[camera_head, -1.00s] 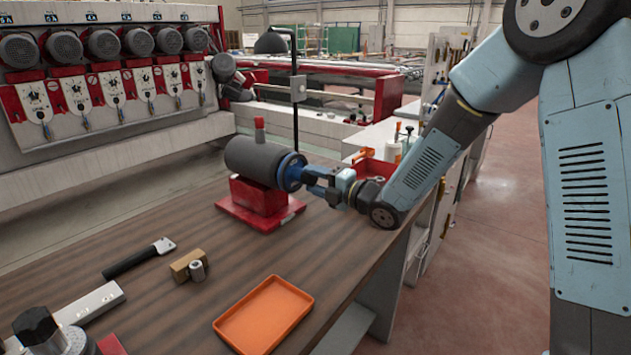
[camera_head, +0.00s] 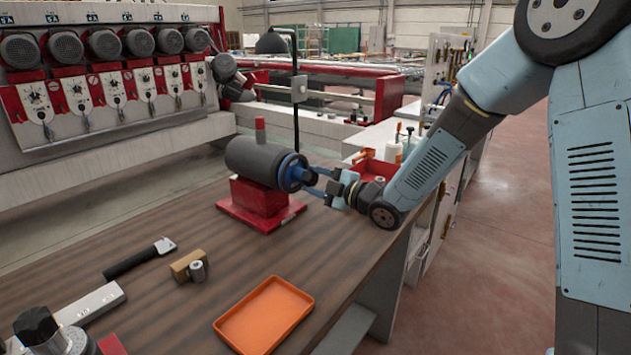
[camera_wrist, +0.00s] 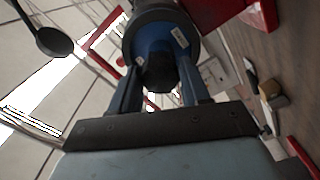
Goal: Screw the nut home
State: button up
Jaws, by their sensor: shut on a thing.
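A grey cylinder (camera_head: 254,160) lies level on a red stand (camera_head: 258,205), with a blue ring-shaped flange (camera_head: 291,172) on its end facing my gripper. My gripper (camera_head: 314,181) reaches the flange end from the right. In the wrist view the dark nut (camera_wrist: 158,74) shows in front of the blue flange (camera_wrist: 186,52), between the fingers of my gripper (camera_wrist: 159,82). The jaws are shut on the nut. The nut's far side and any thread behind it are hidden, and I cannot tell whether it touches the flange.
An orange tray (camera_head: 264,316) lies empty on the wooden bench (camera_head: 190,270). A red bin (camera_head: 373,166) and bottles stand behind my gripper.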

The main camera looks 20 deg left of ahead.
jog(key=m, duration=0.6)
jog(key=o, duration=1.2)
jog(key=shift+m, duration=0.3)
jog(key=shift+o, duration=0.2)
jog(key=shift+v, duration=3)
